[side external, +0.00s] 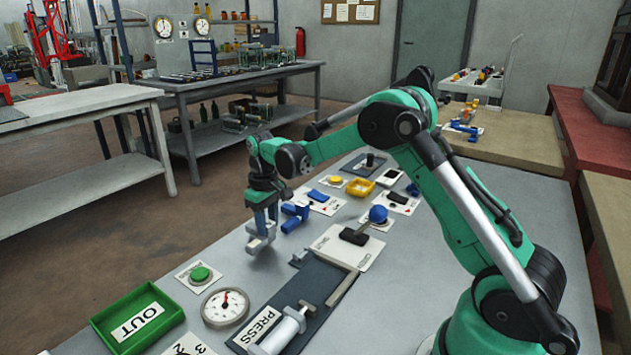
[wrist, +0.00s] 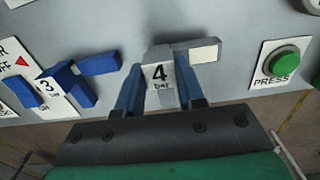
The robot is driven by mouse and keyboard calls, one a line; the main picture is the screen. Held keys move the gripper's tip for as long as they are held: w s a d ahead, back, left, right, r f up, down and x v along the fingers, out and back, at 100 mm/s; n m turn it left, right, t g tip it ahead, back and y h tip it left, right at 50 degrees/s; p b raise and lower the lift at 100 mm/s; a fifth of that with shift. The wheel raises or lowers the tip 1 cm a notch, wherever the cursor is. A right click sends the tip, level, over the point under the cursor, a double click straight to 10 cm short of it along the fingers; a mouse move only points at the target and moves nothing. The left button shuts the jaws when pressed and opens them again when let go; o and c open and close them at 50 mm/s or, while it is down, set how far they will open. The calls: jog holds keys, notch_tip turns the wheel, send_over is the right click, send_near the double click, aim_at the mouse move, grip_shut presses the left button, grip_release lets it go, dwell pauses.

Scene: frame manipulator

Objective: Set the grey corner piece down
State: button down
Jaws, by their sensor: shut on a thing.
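The grey corner piece (side external: 258,243) is between the fingertips of my gripper (side external: 266,222), low over the table's left edge in the side view. In the wrist view the grey corner piece (wrist: 203,51) has one arm reaching right with a pale end. A pale patch marked 4 shows between the two blue fingers of my gripper (wrist: 160,88), which are shut on the piece. Its underside is hidden, and I cannot tell whether it touches the table.
A blue corner piece (side external: 295,217) lies close behind my gripper. A green press button (side external: 200,273) and a green OUT tray (side external: 137,318) stand nearer the front. The dark press base (side external: 318,283) lies to the right. Bare grey tabletop (side external: 238,248) surrounds the held piece.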

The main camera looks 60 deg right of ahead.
aim_at(268, 223)
jog(key=shift+f, duration=0.5)
jog(key=shift+f, duration=0.1)
jog(key=c, duration=0.5)
grip_release()
jog(key=shift+c, duration=0.2)
notch_tip(268, 223, up, 12)
jog(key=s+a+r+t, duration=0.3)
jog(key=s+a+r, duration=0.15)
jog(key=s, duration=0.25)
jog(key=s+a+f+t, duration=0.4)
jog(key=s+a+f, duration=0.1)
jog(key=s, duration=0.3)
jog(key=shift+s, duration=0.4)
